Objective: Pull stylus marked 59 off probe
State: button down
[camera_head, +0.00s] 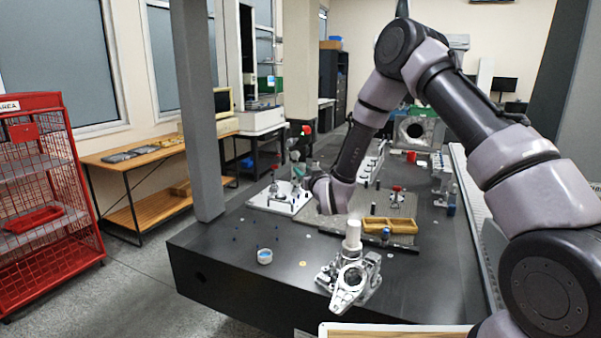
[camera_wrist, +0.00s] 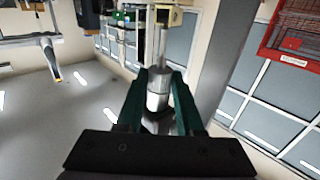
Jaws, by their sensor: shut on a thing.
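My gripper (camera_wrist: 160,78) has its two green fingers shut on a silver cylindrical piece (camera_wrist: 158,98), seemingly the stylus, in the wrist view. A thin grey rod (camera_wrist: 162,45) runs from this piece toward the top of that picture. No marking 59 is readable, and I cannot tell where stylus and probe meet. In the head view my gripper (camera_head: 303,172) is small and partly hidden by my wrist, at the far left part of the dark table, over or near a white plate (camera_head: 262,202) with metal fixtures.
The dark table (camera_head: 225,245) carries a metal casting (camera_head: 350,283) with a pale cylinder, a small blue-white cup (camera_head: 265,257) and a yellow-brown tray (camera_head: 390,225). A grey gantry column (camera_head: 196,110) stands left of my gripper. A red rack (camera_head: 45,190) stands far left.

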jog(key=shift+f, duration=0.2)
jog(key=shift+f, duration=0.5)
jog(key=shift+f, duration=0.25)
jog(key=shift+f, duration=0.55)
jog(key=shift+f, duration=0.1)
jog(key=f+v, duration=0.1)
jog(key=v, duration=0.7)
dwell(0.6)
jog(key=shift+f, duration=0.15)
